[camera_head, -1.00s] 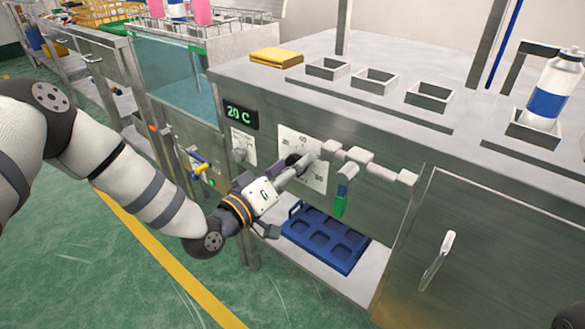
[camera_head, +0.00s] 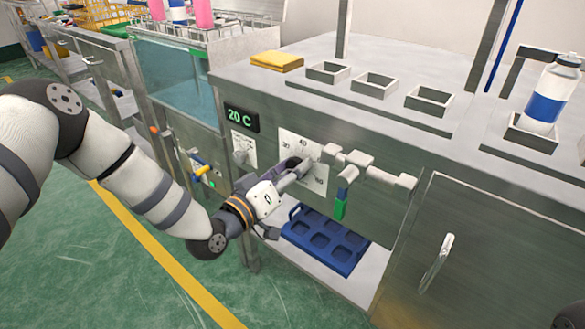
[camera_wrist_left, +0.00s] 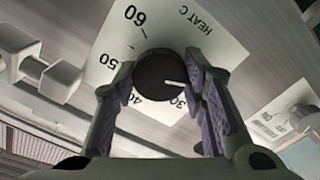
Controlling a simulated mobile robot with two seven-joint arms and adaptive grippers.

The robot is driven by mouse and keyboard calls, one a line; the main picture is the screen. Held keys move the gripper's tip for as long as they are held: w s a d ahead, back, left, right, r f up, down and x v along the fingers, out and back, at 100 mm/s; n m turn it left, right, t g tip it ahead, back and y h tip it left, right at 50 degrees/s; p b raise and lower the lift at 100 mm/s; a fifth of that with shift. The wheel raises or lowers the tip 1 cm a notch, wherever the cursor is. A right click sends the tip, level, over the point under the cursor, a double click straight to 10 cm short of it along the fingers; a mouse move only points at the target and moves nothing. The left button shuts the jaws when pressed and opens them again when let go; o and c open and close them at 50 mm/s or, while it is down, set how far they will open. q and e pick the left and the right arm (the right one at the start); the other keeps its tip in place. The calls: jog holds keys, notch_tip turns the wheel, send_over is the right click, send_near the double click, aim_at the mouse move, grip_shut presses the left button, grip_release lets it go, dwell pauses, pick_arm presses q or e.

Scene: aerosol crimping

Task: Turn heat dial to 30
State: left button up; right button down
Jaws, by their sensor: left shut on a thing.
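The heat dial (camera_wrist_left: 158,80) is a round black knob with a white pointer line, in front of a white scale plate (camera_wrist_left: 218,40) marked HEAT C. My left gripper (camera_wrist_left: 163,75) is shut on the dial, one finger on each side. In the wrist view the pointer points right, close to the numeral 30; 40, 50 and 60 also show. Part of the scale is hidden behind a finger. In the head view my left gripper (camera_head: 301,166) covers the dial on the cabinet front. The green display (camera_head: 242,117) reads 20 C.
A grey valve bar with a green-tipped handle (camera_head: 341,205) sits right of the dial. Left of it is a smaller knob (camera_head: 240,157). A blue tray (camera_head: 325,241) lies on the shelf below. A white and blue bottle (camera_head: 550,95) stands on top at right.

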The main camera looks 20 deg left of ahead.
pick_arm(q)
jog(key=shift+m+p, duration=2)
jog(key=shift+m, duration=3.1)
pick_arm(e)
jog(key=shift+t, duration=0.5)
jog(key=shift+w+v, duration=0.15)
jog(key=shift+v, duration=1.05)
jog(key=shift+w+v, duration=0.2)
jog(key=shift+v, duration=1)
jog(key=shift+f, duration=0.15)
pick_arm(q)
jog(key=o, duration=1.2)
jog(key=shift+c, duration=0.2)
jog(key=v, duration=1.2)
